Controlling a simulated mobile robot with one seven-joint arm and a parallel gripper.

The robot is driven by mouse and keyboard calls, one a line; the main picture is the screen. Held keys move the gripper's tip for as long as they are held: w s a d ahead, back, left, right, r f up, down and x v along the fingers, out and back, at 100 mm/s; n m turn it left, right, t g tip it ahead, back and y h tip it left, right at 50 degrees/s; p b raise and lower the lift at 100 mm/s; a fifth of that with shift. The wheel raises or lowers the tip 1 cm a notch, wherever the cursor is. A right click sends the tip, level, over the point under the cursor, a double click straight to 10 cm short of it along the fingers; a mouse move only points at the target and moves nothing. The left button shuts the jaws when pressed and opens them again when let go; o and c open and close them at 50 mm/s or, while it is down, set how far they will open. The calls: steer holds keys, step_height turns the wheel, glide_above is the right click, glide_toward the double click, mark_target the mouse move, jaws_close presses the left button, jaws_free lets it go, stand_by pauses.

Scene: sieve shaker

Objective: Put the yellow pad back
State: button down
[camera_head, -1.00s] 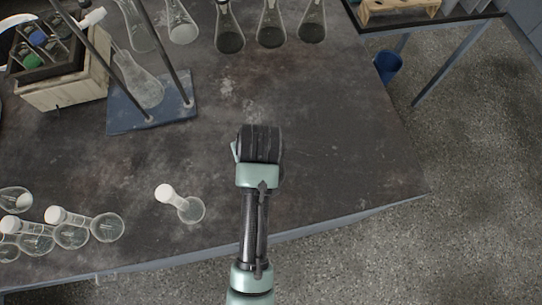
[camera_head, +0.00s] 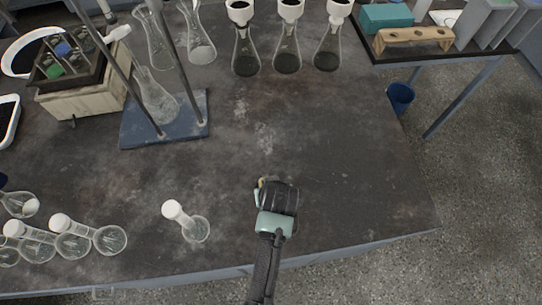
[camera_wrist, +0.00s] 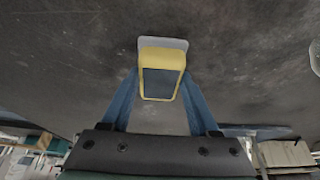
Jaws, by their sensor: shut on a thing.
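The yellow pad (camera_wrist: 163,58) is held between the two blue fingers of my gripper (camera_wrist: 160,98) in the wrist view. It has a yellow rim, a dark face toward the camera and a pale grey part at its far end. In the head view my gripper (camera_head: 263,190) is over the front right part of the dark table (camera_head: 335,160). Only a small yellowish bit of the pad shows there; the wrist hides the rest. I cannot tell whether the pad touches the table.
More flasks (camera_head: 110,239) are at the front left. A stand with a blue base (camera_head: 165,122) and a wooden box (camera_head: 85,100) are at the back left. Dark-filled flasks (camera_head: 287,55) line the back. The table's middle is clear.

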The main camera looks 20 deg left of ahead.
steer(key=shift+f, duration=0.1)
steer(key=shift+c, duration=0.7)
jaws_free()
